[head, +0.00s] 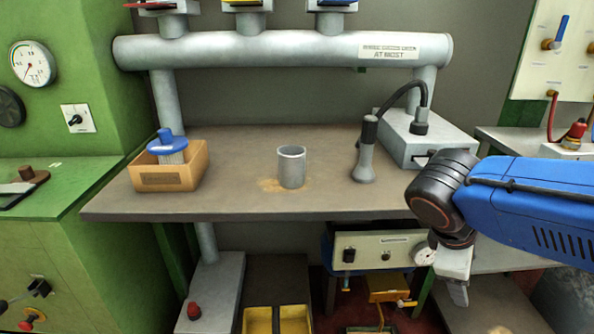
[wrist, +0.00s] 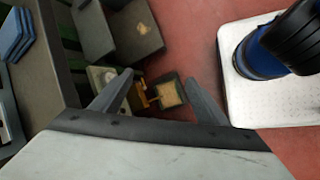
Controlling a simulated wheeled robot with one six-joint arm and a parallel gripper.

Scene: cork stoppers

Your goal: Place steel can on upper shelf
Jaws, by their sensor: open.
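The steel can (head: 291,167) stands upright on the brown worktop, near its middle, with a tan dusty patch around its foot. It is a plain grey open-topped cylinder. My gripper (head: 458,292) is at the lower right in the head view, below the worktop's level and well to the right of the can. In the wrist view my gripper (wrist: 160,92) has its two fingers spread apart with nothing between them, pointing down toward the red floor. I cannot make out the can in the wrist view. Which surface is the upper shelf is unclear; the worktop (head: 235,203) is the raised surface in view.
A cardboard box (head: 168,178) with a blue-capped item stands left of the can. A grey tool with a black cable (head: 365,160) and a grey unit (head: 425,145) stand to its right. A thick pipe (head: 280,50) crosses above. A yellow bin (head: 275,320) sits below.

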